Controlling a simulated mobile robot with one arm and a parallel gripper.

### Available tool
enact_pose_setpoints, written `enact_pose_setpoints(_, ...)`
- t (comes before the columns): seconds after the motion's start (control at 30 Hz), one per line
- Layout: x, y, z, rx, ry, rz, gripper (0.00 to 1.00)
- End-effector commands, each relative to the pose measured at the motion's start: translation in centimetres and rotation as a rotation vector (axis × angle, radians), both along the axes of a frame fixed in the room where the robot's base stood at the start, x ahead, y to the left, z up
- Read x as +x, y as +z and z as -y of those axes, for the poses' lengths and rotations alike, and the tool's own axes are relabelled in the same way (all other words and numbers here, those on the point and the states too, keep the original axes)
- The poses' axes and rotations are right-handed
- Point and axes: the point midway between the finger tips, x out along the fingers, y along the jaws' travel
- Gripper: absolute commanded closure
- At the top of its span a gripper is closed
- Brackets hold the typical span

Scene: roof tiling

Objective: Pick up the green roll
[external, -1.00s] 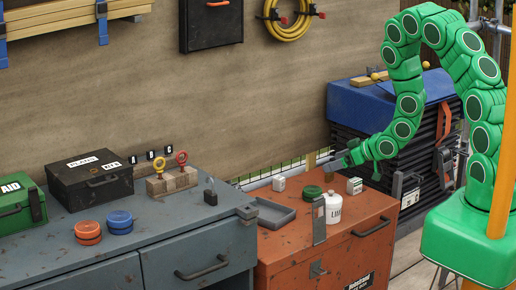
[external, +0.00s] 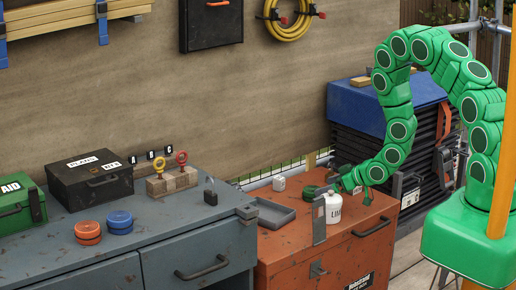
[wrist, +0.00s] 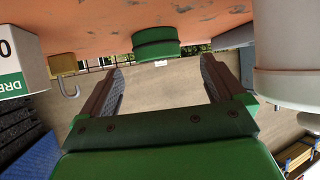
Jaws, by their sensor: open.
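The green roll (external: 311,191) sits on the orange chest (external: 290,243), behind the white canister. It also shows in the wrist view (wrist: 156,48), at the top centre on the orange surface, which appears upside down there. My gripper (wrist: 160,70) is open and empty, with its two fingers spread to either side of the roll's line. The roll appears just beyond the fingertips and not between them. In the external view my gripper (external: 333,187) is low over the chest, just right of the roll, with its fingertips hard to make out.
A white canister (external: 333,209) stands close in front; it shows at the right of the wrist view (wrist: 288,45). A grey tray (external: 270,213) lies left of the roll.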

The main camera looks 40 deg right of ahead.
Motion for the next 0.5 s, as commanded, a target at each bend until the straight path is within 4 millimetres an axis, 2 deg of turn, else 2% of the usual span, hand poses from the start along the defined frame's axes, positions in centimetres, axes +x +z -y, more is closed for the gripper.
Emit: enact_pose_setpoints(0.5,4.2,-2.2,-1.4,0.000,0.001,0.001,0.04)
